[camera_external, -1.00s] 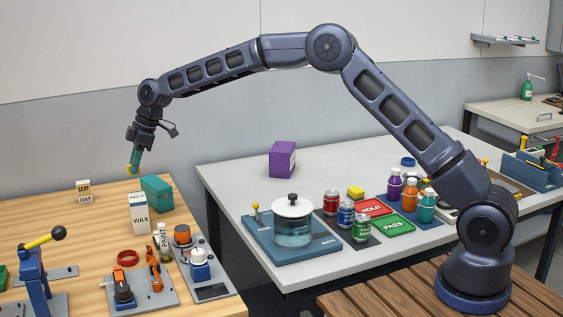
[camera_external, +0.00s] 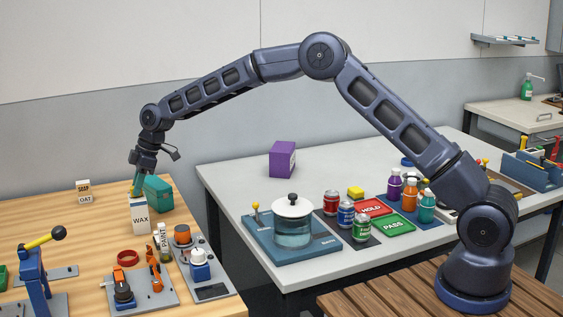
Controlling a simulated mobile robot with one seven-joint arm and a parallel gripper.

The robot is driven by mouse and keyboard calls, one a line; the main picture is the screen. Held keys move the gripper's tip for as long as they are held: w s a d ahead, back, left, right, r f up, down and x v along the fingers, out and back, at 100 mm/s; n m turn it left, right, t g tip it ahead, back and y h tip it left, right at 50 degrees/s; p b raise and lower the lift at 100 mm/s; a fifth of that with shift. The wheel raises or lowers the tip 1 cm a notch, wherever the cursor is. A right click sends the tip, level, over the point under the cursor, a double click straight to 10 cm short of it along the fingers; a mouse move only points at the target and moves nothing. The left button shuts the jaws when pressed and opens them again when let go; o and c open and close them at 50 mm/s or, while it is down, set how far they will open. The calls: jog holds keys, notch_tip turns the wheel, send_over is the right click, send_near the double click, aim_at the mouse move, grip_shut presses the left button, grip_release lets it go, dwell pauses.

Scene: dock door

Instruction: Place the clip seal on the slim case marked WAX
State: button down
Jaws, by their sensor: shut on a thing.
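The slim white case marked WAX (camera_external: 140,219) stands upright near the back right of the wooden table. My gripper (camera_external: 137,187) is directly above it, pointing down, shut on a small yellow and teal piece that I take to be the clip seal (camera_external: 136,194). The piece is at the case's top edge. I cannot tell whether it touches the case or is just above it. My gripper hides part of the case's top.
A teal box (camera_external: 159,194) stands close behind and right of the case. A PAINT tube (camera_external: 163,240) and a red ring (camera_external: 128,257) are in front. Small SOAP and OAT blocks (camera_external: 85,192) sit at left. The wood left of the case is clear.

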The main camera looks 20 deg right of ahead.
jog(key=c, duration=1.3)
grip_release()
jog(key=shift+f, duration=0.1)
jog(key=v, duration=1.2)
